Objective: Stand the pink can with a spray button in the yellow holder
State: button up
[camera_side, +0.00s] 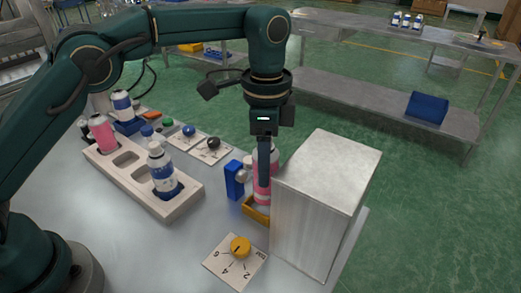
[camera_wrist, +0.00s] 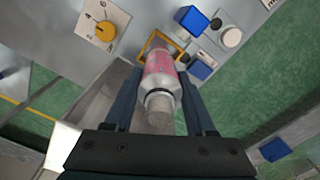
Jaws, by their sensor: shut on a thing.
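My gripper (camera_side: 264,168) is shut on a pink can (camera_side: 262,190) with a pale top, and holds it roughly upright. In the wrist view the gripper fingers (camera_wrist: 160,92) are on either side of the can (camera_wrist: 160,68), whose grey shoulder and narrow top face the camera. The yellow holder (camera_side: 256,214) is at the can's foot, left of a large metal box. In the wrist view the holder (camera_wrist: 146,46) is a square yellow frame around the can's lower end. I cannot tell whether the can rests on the holder's floor. The can's far side is hidden.
A metal box (camera_side: 318,200) stands close right of the holder, and a blue block (camera_side: 234,180) close left. A beige rack (camera_side: 185,203) holds another pink can (camera_side: 102,133) and a white-and-blue bottle (camera_side: 161,168). A yellow dial (camera_side: 240,247) sits in front.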

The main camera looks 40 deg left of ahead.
jog(key=shift+f, duration=1.9)
jog(key=o, duration=1)
jog(key=shift+f, duration=0.1)
jog(key=shift+o, duration=0.2)
